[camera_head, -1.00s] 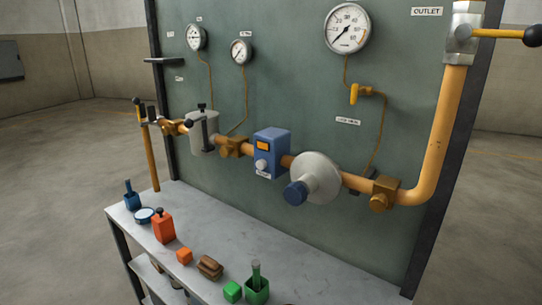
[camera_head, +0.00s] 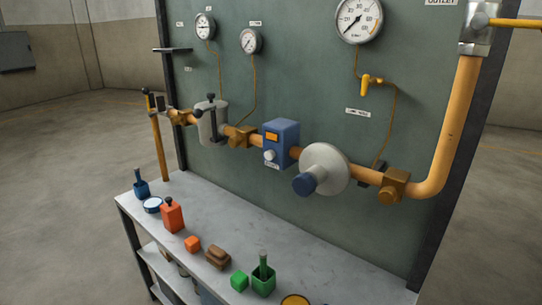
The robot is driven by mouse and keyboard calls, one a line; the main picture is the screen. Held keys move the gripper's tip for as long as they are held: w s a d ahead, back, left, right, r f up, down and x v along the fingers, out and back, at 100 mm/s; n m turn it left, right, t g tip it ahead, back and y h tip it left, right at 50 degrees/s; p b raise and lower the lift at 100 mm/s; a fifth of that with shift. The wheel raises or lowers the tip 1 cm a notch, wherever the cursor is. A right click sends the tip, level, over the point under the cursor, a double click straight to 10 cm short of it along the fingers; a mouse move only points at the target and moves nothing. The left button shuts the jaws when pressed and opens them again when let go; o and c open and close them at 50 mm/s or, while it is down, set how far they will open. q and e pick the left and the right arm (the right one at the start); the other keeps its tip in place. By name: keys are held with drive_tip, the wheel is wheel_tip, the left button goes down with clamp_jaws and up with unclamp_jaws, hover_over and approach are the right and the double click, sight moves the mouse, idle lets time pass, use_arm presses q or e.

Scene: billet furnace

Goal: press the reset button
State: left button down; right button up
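A blue box (camera_head: 282,139) sits on the orange pipe in the middle of the panel. I cannot read the label, so I cannot tell whether this is the reset button. Nothing touches the box. Neither of my grippers shows in the head view.
A grey disc with a blue knob (camera_head: 306,184) stands out from the pipe right of the box. Gauges (camera_head: 359,19) hang above. The bench (camera_head: 300,255) below carries an orange canister (camera_head: 172,215), a green container (camera_head: 264,280) and small blocks. Air before the panel is clear.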

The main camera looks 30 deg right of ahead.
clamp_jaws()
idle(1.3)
